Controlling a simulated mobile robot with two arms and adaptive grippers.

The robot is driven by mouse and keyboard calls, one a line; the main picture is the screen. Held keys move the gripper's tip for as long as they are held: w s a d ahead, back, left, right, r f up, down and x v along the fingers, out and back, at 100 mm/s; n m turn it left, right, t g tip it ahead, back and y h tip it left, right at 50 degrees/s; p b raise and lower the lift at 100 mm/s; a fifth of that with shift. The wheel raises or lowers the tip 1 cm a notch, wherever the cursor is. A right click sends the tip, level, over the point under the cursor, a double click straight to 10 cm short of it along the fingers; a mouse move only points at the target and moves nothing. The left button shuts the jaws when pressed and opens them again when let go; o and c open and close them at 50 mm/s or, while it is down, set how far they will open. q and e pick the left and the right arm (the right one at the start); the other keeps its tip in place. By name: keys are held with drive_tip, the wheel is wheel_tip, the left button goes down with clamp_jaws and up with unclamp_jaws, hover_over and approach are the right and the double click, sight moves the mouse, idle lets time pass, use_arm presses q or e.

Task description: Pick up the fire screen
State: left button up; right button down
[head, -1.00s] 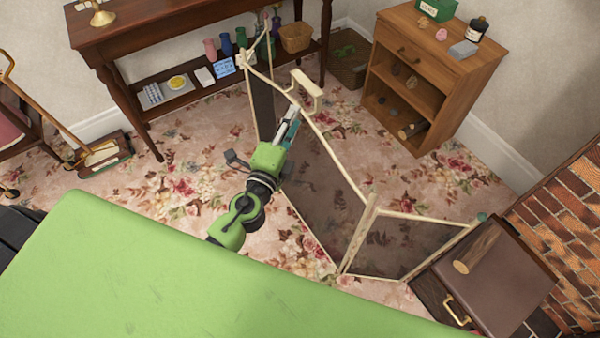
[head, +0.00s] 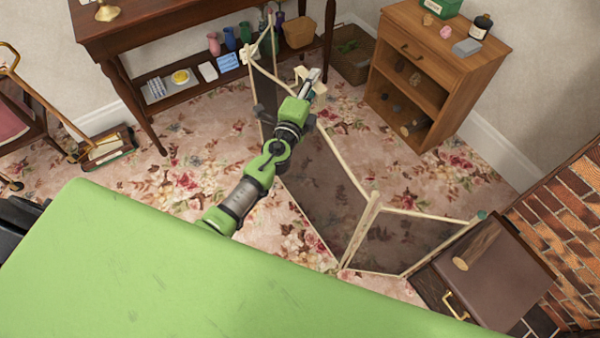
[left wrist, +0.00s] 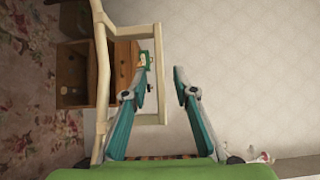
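The fire screen (head: 322,190) is a folding screen with dark mesh panels and a cream frame. It stands upright on the floral carpet in the head view. A cream handle rises from the top of its middle panel. My left gripper (head: 314,80) is at this handle and partly covers it. In the left wrist view the handle's bar (left wrist: 160,45) lines up with the gap between the open fingers of my left gripper (left wrist: 159,78). I cannot tell how deep the bar sits between them. My right gripper is not in view.
A dark wooden console table (head: 160,25) with vases and small items on its shelf stands behind the screen. A wooden cabinet (head: 440,60) stands behind right. A brown box (head: 500,275) with a log is near the screen's right end, beside the brick fireplace (head: 560,210).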

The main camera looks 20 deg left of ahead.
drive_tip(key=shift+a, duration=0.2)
use_arm(q)
clamp_jaws()
drive_tip(key=shift+w+r, duration=0.1)
drive_tip(key=shift+r, duration=0.35)
drive_tip(key=shift+f, duration=0.1)
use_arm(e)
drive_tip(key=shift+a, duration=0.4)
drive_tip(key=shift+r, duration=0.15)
